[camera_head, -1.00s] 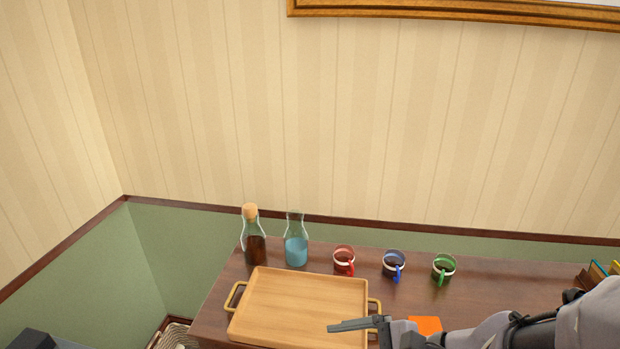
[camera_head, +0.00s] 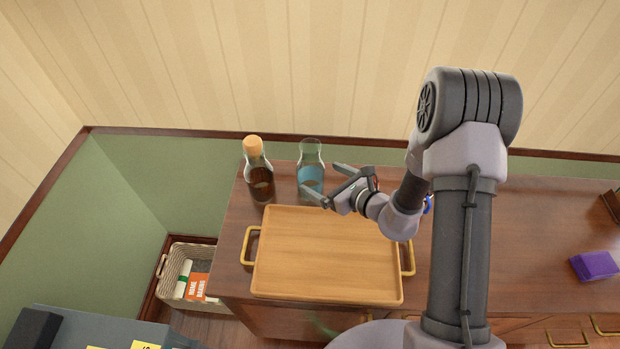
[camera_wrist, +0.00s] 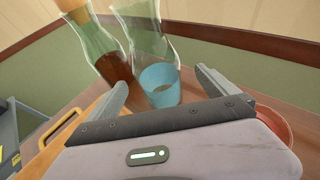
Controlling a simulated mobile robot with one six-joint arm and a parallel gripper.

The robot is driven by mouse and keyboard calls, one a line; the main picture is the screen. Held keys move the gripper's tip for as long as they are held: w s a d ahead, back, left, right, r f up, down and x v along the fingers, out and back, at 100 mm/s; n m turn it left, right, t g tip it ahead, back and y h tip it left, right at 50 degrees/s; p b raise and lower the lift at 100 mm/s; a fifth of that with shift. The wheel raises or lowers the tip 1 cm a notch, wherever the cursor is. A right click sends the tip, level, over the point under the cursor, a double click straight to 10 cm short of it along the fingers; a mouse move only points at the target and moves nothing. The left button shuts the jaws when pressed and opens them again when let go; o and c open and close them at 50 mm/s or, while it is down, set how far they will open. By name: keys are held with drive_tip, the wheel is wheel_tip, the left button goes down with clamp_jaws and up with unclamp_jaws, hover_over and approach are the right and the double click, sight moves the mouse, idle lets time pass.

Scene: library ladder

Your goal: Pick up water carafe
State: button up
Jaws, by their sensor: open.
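The water carafe (camera_head: 311,170) is clear glass with blue water in its lower part. It stands upright on the brown cabinet top behind the wooden tray. My gripper (camera_head: 320,183) is open and empty at the carafe, with one finger in front of it and one to its right. In the wrist view the carafe (camera_wrist: 160,85) stands ahead, between the lines of the two open fingers (camera_wrist: 160,88). I cannot tell whether a finger touches it.
A cork-stoppered bottle of dark liquid (camera_head: 260,180) stands close left of the carafe. The empty wooden tray (camera_head: 325,255) lies in front. A red mug (camera_wrist: 275,125) is at right in the wrist view. A purple box (camera_head: 595,266) lies far right; a wicker basket (camera_head: 165,268) is lower left.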

sight(310, 163)
drive_tip(key=b+x, duration=0.1)
drive_tip(key=x, duration=0.4)
drive_tip(key=shift+w+a+b, duration=0.1)
drive_tip(key=shift+a+b, duration=0.2)
drive_tip(key=shift+a, duration=0.15)
drive_tip(key=shift+r, duration=0.1)
clamp_jaws()
drive_tip(key=shift+r, duration=0.1)
wheel_tip(310, 163, up, 4)
drive_tip(key=shift+f+p, duration=0.15)
drive_tip(key=shift+p, duration=0.9)
drive_tip(key=s+d+p, duration=0.1)
drive_tip(key=s+d, duration=0.2)
drive_tip(key=s, duration=0.4)
drive_tip(key=s+d+r+p, duration=0.1)
drive_tip(key=s+d, duration=0.2)
drive_tip(key=s, duration=0.4)
drive_tip(key=shift+s, duration=0.4)
